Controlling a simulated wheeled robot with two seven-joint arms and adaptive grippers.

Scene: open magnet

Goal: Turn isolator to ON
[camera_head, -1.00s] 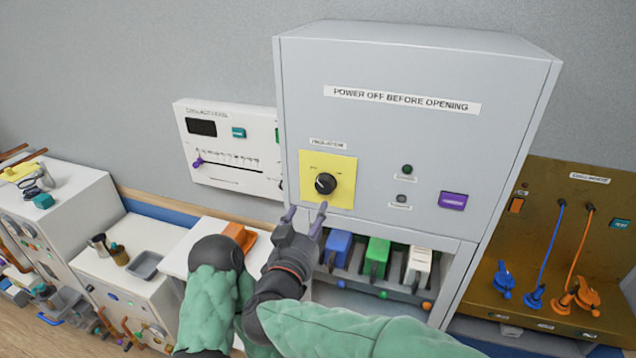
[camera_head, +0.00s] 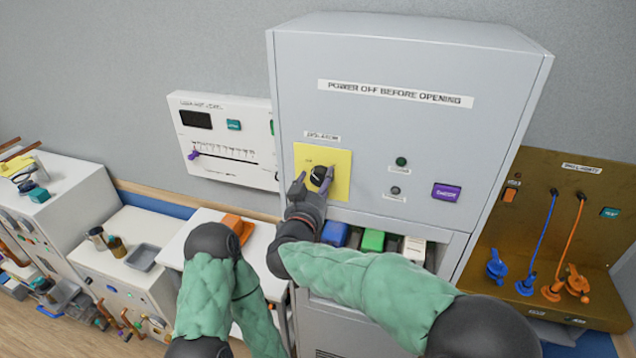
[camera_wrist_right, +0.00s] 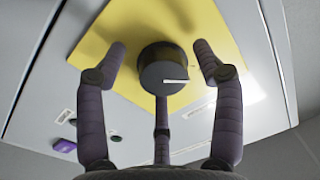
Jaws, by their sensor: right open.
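The isolator is a black round knob (camera_head: 319,176) on a yellow plate (camera_head: 340,160) on the front of the grey cabinet. In the right wrist view the knob (camera_wrist_right: 165,70) has a white pointer line and sits between my fingers. My right gripper (camera_head: 311,184) is open, with its fingers around the knob's sides and no clear contact visible. In the right wrist view its fingertips (camera_wrist_right: 161,60) stand either side of the knob, with a third finger below. The plate's position markings are too small to read.
The cabinet (camera_head: 420,150) carries a green lamp (camera_head: 401,161), a dark lamp (camera_head: 395,190) and a purple button (camera_head: 446,192). Blue, green and white blocks stand in the opening below, partly behind my right arm. A brass panel (camera_head: 590,220) with cables is at right.

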